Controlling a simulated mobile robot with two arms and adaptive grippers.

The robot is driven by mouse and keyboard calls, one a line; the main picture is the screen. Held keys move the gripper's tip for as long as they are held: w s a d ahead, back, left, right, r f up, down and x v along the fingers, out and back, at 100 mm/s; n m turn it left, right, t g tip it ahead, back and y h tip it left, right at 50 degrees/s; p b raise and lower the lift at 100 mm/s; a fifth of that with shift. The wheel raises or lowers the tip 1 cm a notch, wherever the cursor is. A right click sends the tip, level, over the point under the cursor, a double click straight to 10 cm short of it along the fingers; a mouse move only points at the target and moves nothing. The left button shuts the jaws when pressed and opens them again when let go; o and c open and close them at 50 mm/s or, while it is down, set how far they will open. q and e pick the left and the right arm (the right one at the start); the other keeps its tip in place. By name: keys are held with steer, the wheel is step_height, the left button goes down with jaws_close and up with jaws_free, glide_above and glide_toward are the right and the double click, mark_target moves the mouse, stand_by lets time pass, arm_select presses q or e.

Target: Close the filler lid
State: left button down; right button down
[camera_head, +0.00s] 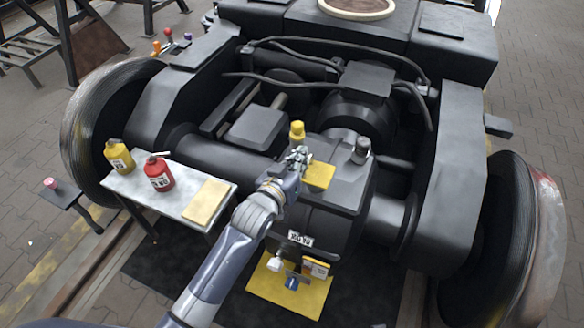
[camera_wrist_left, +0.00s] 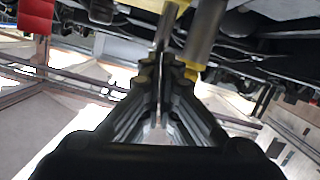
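A yellow square plate (camera_head: 319,175), which looks like the filler lid, shows on the dark gearbox housing (camera_head: 345,195) just right of my left gripper. I cannot tell its exact tilt. A yellow cap (camera_head: 297,130) stands just behind the gripper. My left gripper (camera_head: 298,158) is over the housing's left edge, its fingers drawn together. In the left wrist view the fingertips (camera_wrist_left: 165,68) meet, with a yellow part (camera_wrist_left: 182,8) and a grey cylinder (camera_wrist_left: 205,35) just beyond them. I cannot tell whether they touch. My right gripper is not in view.
A small side table (camera_head: 140,185) at left holds a yellow bottle (camera_head: 118,157), a red bottle (camera_head: 159,175) and a tan cloth or pad (camera_head: 206,202). A grey knob (camera_head: 361,150) stands right of the lid. A yellow mat (camera_head: 262,288) with small items lies below.

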arm_select(q)
steer(key=v, duration=1.1)
steer(key=shift+s, duration=0.2)
